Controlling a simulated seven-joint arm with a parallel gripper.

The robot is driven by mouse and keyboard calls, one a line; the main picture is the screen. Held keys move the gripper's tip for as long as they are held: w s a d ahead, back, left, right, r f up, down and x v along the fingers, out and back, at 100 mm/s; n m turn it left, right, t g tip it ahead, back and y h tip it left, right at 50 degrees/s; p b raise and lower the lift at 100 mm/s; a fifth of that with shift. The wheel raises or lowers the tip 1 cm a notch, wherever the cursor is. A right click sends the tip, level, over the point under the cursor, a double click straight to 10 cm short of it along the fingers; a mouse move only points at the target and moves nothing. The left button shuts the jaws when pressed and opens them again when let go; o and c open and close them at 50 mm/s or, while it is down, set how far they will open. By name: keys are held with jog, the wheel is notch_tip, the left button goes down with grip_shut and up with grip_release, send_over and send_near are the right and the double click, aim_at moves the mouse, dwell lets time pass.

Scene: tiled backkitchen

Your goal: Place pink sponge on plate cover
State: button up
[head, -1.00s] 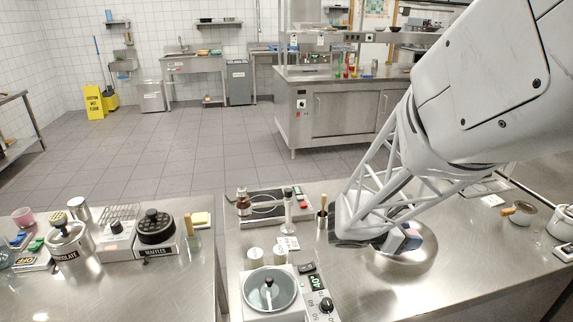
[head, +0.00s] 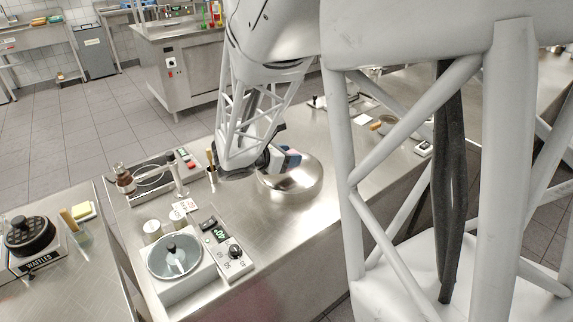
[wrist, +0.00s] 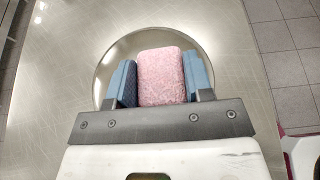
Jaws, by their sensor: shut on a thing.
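The pink sponge (wrist: 161,77) is between the two blue finger pads of my gripper (wrist: 161,84) in the wrist view, gripped on both sides. In the head view my gripper (head: 286,160) is above the shiny round metal plate cover (head: 296,184) on the steel counter, and the sponge is mostly hidden by the pads. The plate cover also shows behind the sponge in the wrist view (wrist: 107,65). I cannot tell whether the sponge touches the cover.
Two small tins, a bottle (head: 124,180) and a wooden-handled tool in a holder (head: 211,160) are left of the cover. A waffle iron (head: 30,238) is on the separate left counter. Bare steel lies in front.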

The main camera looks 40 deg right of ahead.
jog(key=shift+w+d+f, duration=0.1)
jog(key=shift+w+f, duration=0.05)
jog(key=shift+f, duration=1.65)
jog(key=shift+f, duration=0.1)
jog(key=o, duration=0.9)
jog(key=shift+v, duration=6.05)
